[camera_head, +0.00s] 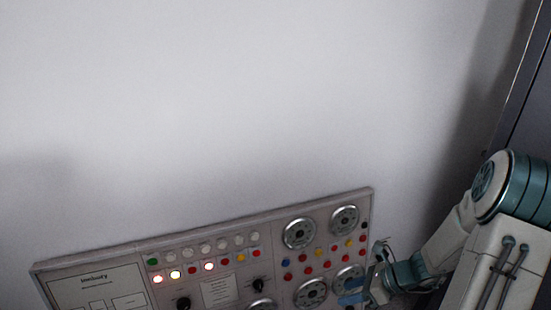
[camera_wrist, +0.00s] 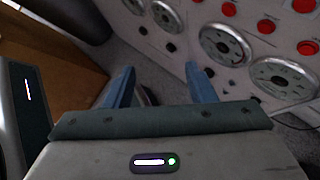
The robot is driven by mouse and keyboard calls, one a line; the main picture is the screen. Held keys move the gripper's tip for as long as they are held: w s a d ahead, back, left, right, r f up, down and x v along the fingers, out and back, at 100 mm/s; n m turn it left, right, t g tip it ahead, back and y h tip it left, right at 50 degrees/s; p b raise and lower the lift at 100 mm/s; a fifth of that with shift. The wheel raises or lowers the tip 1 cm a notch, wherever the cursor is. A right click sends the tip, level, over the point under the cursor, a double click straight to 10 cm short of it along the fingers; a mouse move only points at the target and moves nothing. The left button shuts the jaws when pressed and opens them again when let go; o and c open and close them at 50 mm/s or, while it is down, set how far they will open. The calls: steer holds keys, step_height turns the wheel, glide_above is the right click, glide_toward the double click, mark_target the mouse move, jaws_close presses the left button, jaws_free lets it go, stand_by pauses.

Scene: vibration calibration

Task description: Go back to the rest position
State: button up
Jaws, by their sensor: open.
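My gripper (camera_wrist: 160,84) is open in the wrist view, its two blue fingers apart with nothing held between them. The control panel (camera_wrist: 170,50) lies just beyond the fingertips there, with round dials and red buttons. In the head view my gripper (camera_head: 352,290) is at the lower right, in front of the right end of the control panel (camera_head: 140,258). My arm comes in from the right edge and partly hides that end of the panel. I cannot tell in the head view whether the fingers touch the panel.
The panel carries several dials, such as one dial (camera_head: 299,233), plus coloured buttons and lit lamps. A plain pale wall (camera_head: 230,110) stands behind it. A dark upright structure (camera_head: 520,90) is at the right. A brown wooden surface (camera_wrist: 50,60) shows at the wrist view's left.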

steer(key=s+a+r+n+h+p, duration=0.1)
steer(key=s+r+n+h+p, duration=0.2)
steer(key=r+n, duration=0.5)
steer(key=s+a+r+n+h+p, duration=0.2)
steer(key=s+r+n, duration=0.4)
steer(key=r, duration=0.7)
steer(key=s+a+r+n+h+p, duration=0.1)
steer(key=s+r+n+h+p, duration=0.3)
steer(key=r+n, duration=0.6)
steer(key=shift+s+a+r+n+p, duration=0.15)
steer(key=shift+a+r+n+p, duration=0.2)
steer(key=shift+p, duration=0.6)
